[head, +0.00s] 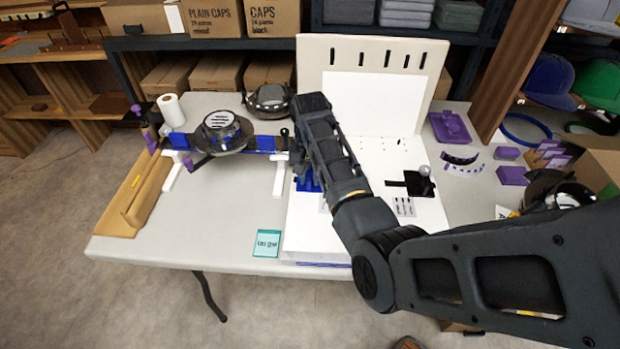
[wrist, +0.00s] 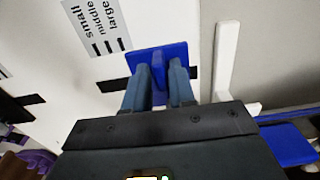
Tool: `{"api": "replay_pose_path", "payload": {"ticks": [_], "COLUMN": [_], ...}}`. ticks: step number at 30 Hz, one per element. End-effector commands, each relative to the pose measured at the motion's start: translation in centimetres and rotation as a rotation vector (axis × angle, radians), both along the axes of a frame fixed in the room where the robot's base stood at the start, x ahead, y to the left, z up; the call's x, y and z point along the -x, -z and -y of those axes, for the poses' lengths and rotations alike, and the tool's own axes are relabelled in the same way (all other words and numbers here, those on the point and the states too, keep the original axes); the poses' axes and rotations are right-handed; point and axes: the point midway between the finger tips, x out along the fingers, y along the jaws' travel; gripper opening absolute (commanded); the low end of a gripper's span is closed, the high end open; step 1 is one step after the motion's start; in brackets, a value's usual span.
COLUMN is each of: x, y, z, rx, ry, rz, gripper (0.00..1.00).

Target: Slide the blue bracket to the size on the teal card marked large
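The blue bracket (wrist: 147,54) is a flat plate with an upright tab, lying across a dark slot in the white board. It also shows in the head view (head: 307,184), partly hidden by my arm. My gripper (wrist: 158,74) has one finger on each side of the tab and appears closed on it. The size label (wrist: 97,26) reads small, middle, large beside three short marks; the large mark is nearest the bracket. Which mark the bracket lines up with is unclear. The teal card (head: 267,243) lies at the table's front and appears to read large.
A blue-railed stand with a round dark cap form (head: 222,131) is at left. A second slot with a grey knob (head: 424,172) is at right. The table around the card is clear.

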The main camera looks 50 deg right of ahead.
Motion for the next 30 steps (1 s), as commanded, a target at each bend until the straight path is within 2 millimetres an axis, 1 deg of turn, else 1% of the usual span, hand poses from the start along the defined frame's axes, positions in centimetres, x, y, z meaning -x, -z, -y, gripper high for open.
{"api": "replay_pose_path", "payload": {"ticks": [1, 4, 10, 13, 17, 24, 27, 30], "x": [0.1, 0.1, 0.2, 0.1, 0.0, 0.0, -0.1, 0.0], "y": [0.1, 0.2, 0.2, -0.2, -1.9, -5.7, -6.8, -7.4], "z": [-0.1, -0.2, -0.2, -0.2, -0.2, -0.1, -0.1, -0.1], "rx": [-0.002, -0.003, -0.004, -0.003, -0.003, -0.003, -0.004, -0.004], "ry": [-0.001, -0.002, -0.003, -0.003, -0.003, -0.002, -0.002, -0.002], "rz": [-0.003, -0.005, -0.007, -0.005, -0.004, -0.004, -0.005, -0.005], "gripper": [0.30, 0.38, 0.38, 0.38, 0.38, 0.38, 0.38, 0.38]}}
